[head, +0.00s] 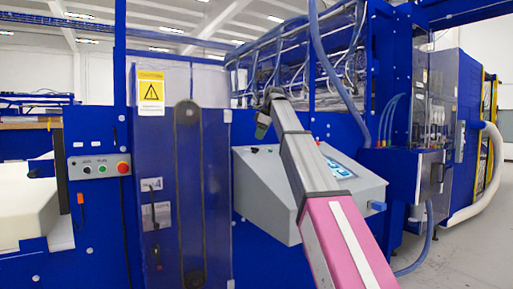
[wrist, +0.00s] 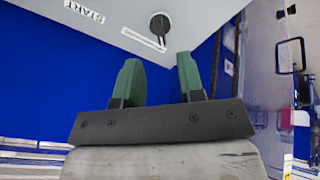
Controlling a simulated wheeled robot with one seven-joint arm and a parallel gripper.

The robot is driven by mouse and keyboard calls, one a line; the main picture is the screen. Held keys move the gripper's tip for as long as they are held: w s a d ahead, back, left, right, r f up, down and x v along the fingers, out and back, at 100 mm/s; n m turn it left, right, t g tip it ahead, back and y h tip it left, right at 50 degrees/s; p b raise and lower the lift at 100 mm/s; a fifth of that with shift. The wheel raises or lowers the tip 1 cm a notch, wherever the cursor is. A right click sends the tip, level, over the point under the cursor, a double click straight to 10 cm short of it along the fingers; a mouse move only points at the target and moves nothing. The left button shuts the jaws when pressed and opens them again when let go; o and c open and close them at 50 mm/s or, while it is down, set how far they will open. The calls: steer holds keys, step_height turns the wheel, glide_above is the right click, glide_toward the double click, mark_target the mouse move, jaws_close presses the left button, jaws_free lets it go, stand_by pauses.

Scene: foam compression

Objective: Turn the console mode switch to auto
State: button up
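The grey console (head: 262,195) stands in the middle of the head view, partly hidden behind my arm. In the wrist view, its light grey face (wrist: 205,20) fills the top. The mode switch, a small round black knob (wrist: 160,24), sits on that face near the top middle. A white label strip (wrist: 144,39) lies just below it. My gripper (wrist: 159,58) has two green fingers spread apart with nothing between them. The fingertips appear below the knob in the picture and apart from it. In the head view my gripper (head: 263,121) is small, above the console's top left.
A START label (wrist: 85,12) is on the console face left of the knob. A lit screen (head: 338,171) is on the console's right part. A blue machine wall (head: 215,200) stands left. A separate button panel (head: 100,166) with a red button is farther left.

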mark_target(255, 149)
steer(key=x, duration=0.6)
steer(key=shift+w+a+f, duration=0.15)
steer(key=shift+f, duration=0.2)
jaws_close()
